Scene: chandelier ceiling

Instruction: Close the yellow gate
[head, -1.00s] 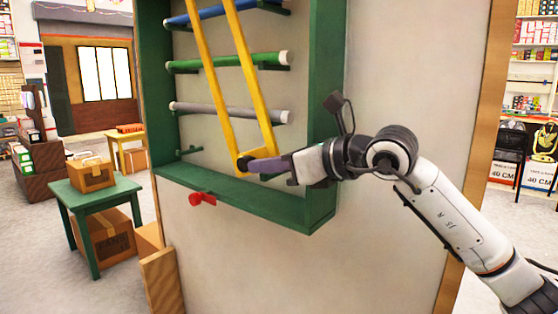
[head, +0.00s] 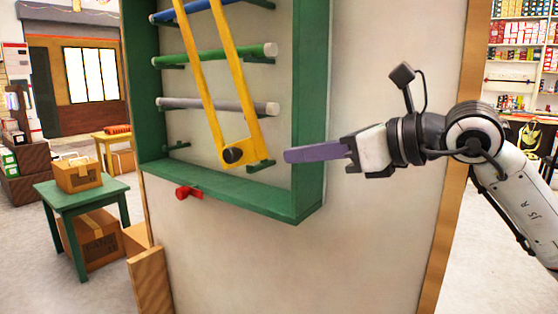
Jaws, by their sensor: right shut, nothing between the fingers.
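The yellow gate (head: 209,92) is a long narrow yellow frame in the head view. It hangs down in front of the rods of a green wall rack (head: 310,110), and its top is cut off by the picture edge. A round black knob (head: 233,155) sits at its lower end, near the rack's bottom ledge. My right gripper (head: 290,156) is shut and empty. Its purple fingers point left, to the right of the gate's lower end and apart from it. My left gripper is not in view.
Blue, green (head: 220,56) and grey (head: 220,104) rods cross the rack behind the gate. A red knob (head: 186,192) sticks out below the ledge. A green table (head: 75,195) with a cardboard case (head: 78,175) stands at left. The panel below the rack is clear.

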